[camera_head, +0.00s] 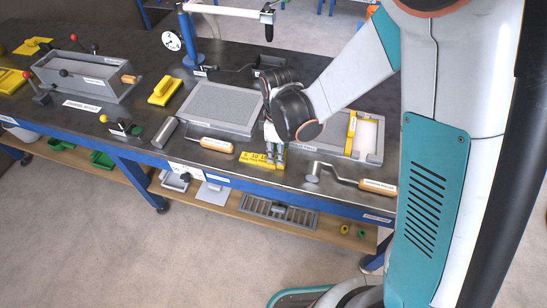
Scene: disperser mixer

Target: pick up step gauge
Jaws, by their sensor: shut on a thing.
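The step gauge (258,159) is a yellow piece with dark numbers and markings, near the front edge of the dark bench top. My gripper (274,157) points down at its right part and is shut on it. The fingers and the arm's wrist hide some of the gauge. I cannot tell whether it touches the bench or is slightly raised.
A grey flat plate (218,107) lies behind to the left. A framed tray with a yellow bar (351,132) lies to the right. Wooden-handled tools (216,144) and (378,187) lie on either side. A blue post (187,35) stands at the back.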

